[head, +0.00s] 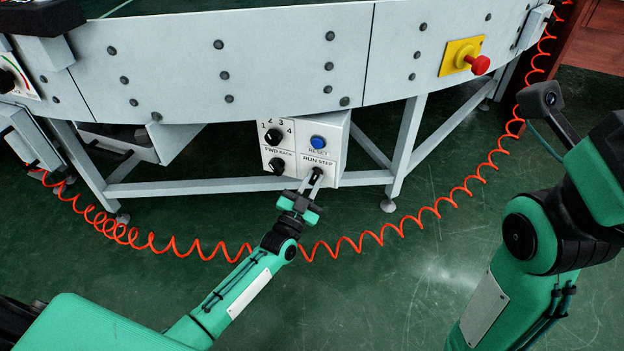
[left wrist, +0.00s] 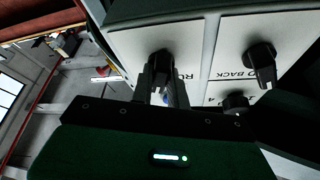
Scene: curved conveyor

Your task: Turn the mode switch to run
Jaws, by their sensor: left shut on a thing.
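The mode switch is a black knob under the RUN STEP label (head: 318,161) on the white control box (head: 334,130), low on the conveyor's side. My left gripper (head: 313,180) is shut on this knob, its grey fingers reaching up to the panel. In the head view the fingers hide most of the knob, so its pointing cannot be read there. In the left wrist view the mode switch (left wrist: 160,60) sits at the fingertips (left wrist: 157,80), with part of the RUN lettering beside it. My right gripper's fingers do not show.
The same panel carries a FWD/BACK knob (head: 276,165), a numbered knob (head: 273,137) and a blue RESET button (head: 318,142). A red stop button (head: 479,65) is on the conveyor's right. A coiled orange cable (head: 358,243) loops below the box. The green floor in front is open.

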